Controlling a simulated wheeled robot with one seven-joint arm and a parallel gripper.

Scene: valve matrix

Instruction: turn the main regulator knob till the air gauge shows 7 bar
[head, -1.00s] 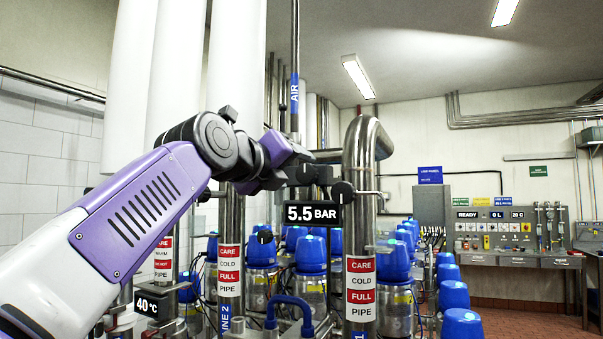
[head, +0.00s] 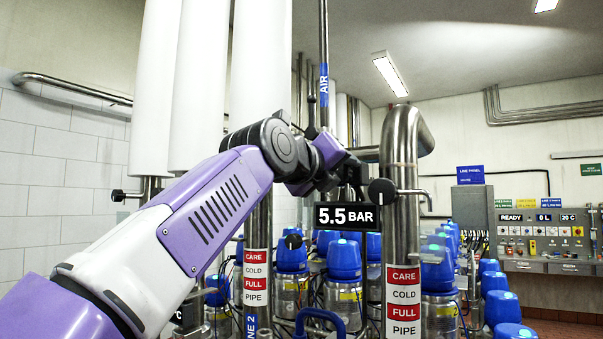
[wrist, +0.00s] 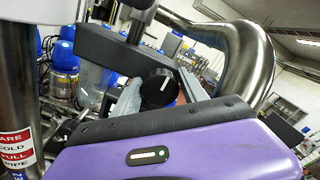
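The gauge display (head: 345,217) reads 5.5 BAR in the head view, below my gripper. A black round knob (head: 382,192) is just right of the gripper, by the bent steel pipe. In the wrist view a black knob with a white pointer line (wrist: 157,88) lies between the grey fingers. I cannot tell for sure that both views show the same knob. My gripper (head: 350,178) also shows in the wrist view (wrist: 160,95), with its fingers apart. Whether they touch the knob is not clear.
A large bent steel pipe (head: 402,160) stands close to the right of the gripper. The blue AIR label (head: 324,84) is on a thin pipe above it. Several blue-capped units (head: 437,275) crowd below. A panel bench (head: 545,238) is far right.

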